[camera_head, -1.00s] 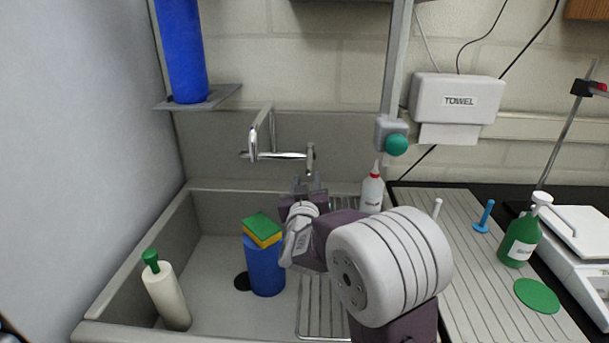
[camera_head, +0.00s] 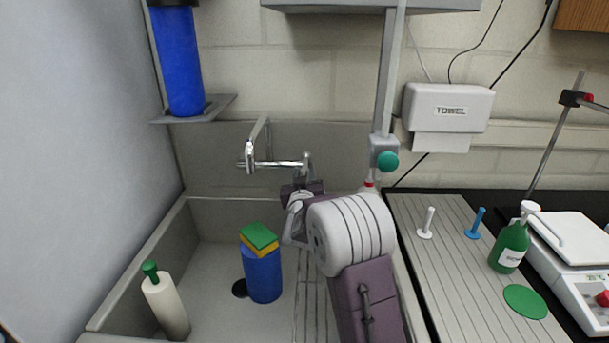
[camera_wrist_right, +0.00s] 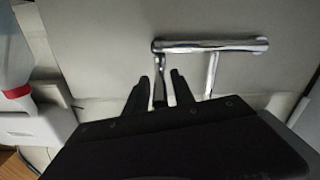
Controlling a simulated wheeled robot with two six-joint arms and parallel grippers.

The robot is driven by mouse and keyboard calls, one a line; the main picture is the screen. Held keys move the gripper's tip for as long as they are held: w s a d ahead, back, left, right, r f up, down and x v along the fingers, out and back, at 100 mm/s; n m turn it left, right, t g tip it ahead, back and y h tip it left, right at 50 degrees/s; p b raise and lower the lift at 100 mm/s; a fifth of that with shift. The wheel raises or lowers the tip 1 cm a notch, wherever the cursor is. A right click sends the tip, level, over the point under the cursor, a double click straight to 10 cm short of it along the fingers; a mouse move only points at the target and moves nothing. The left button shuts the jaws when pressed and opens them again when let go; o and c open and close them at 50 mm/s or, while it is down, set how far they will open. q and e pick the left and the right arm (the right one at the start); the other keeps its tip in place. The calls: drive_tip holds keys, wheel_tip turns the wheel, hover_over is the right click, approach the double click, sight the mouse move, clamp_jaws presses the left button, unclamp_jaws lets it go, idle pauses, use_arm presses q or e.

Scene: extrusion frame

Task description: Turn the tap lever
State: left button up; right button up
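The chrome tap (camera_head: 275,164) is on the wall behind the sink, with its lever (camera_head: 306,162) at the right end of the horizontal bar. My right gripper (camera_head: 303,184) is just below the lever in the head view. In the right wrist view, the lever (camera_wrist_right: 158,88) stands between the two black fingertips of the right gripper (camera_wrist_right: 161,90). The fingers are apart, with a narrow gap on each side of the lever. The tap's bar (camera_wrist_right: 210,45) and spout (camera_wrist_right: 212,75) show beyond the fingers. My left gripper is out of view.
In the sink (camera_head: 215,215) stand a blue cylinder (camera_head: 263,277) with a sponge (camera_head: 259,237) on top and a cream bottle (camera_head: 165,305). A post with a green knob (camera_head: 388,161) is right of the tap.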

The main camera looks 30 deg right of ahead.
clamp_jaws()
idle(1.2)
